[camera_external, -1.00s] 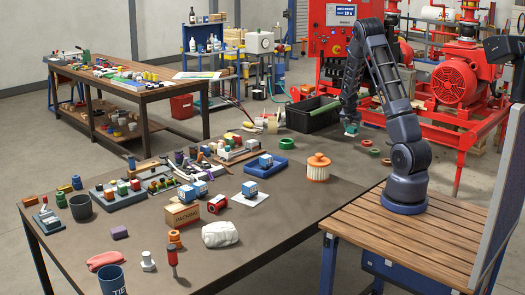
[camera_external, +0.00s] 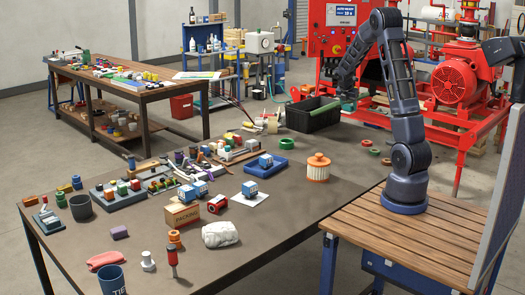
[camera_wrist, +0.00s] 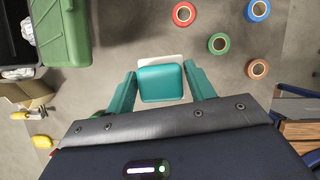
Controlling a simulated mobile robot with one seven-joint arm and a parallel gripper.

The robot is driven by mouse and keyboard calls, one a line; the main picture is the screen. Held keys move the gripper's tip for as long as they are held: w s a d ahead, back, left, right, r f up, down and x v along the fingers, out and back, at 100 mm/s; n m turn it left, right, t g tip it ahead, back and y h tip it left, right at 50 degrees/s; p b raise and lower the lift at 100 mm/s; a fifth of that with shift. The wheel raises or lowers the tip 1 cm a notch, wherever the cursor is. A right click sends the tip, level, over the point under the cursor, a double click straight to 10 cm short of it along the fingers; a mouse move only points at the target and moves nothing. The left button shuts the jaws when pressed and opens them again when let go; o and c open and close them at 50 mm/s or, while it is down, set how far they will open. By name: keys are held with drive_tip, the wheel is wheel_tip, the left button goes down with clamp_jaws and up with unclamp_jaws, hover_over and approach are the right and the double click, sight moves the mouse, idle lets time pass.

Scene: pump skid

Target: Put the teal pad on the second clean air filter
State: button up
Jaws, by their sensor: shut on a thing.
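My gripper (camera_wrist: 162,88) is shut on the teal pad (camera_wrist: 161,83), a rounded square block between the two teal fingers in the wrist view. A pale white edge shows behind the pad; I cannot tell whether it belongs to it. In the external view my gripper (camera_external: 348,104) is raised beyond the table's far right part, beside a black crate, and the pad is too small to make out clearly. An air filter (camera_external: 317,170) with an orange cap and pale pleated body stands upright on the table, well in front of the gripper. I cannot tell a second filter.
The black crate (camera_external: 303,118) with a green piece stands near the gripper. Several coloured rings, including a red one (camera_wrist: 183,13), lie on the surface below. A blue tray (camera_external: 268,168) and a packing box (camera_external: 182,215) crowd the table's middle. Space around the filter is fairly clear.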

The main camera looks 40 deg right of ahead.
drive_tip(key=a+r, duration=0.3)
drive_tip(key=a, duration=0.7)
drive_tip(key=a+r, duration=0.3)
drive_tip(key=a, duration=0.7)
wheel_tip(320, 180, up, 4)
drive_tip(key=r+m, duration=0.1)
hover_over(319, 154)
drive_tip(key=shift+g, duration=0.3)
wheel_tip(319, 154, down, 20)
drive_tip(key=shift+s, duration=0.15)
drive_tip(key=shift+f, duration=0.2)
drive_tip(key=o, duration=1)
drive_tip(key=shift+r, duration=0.1)
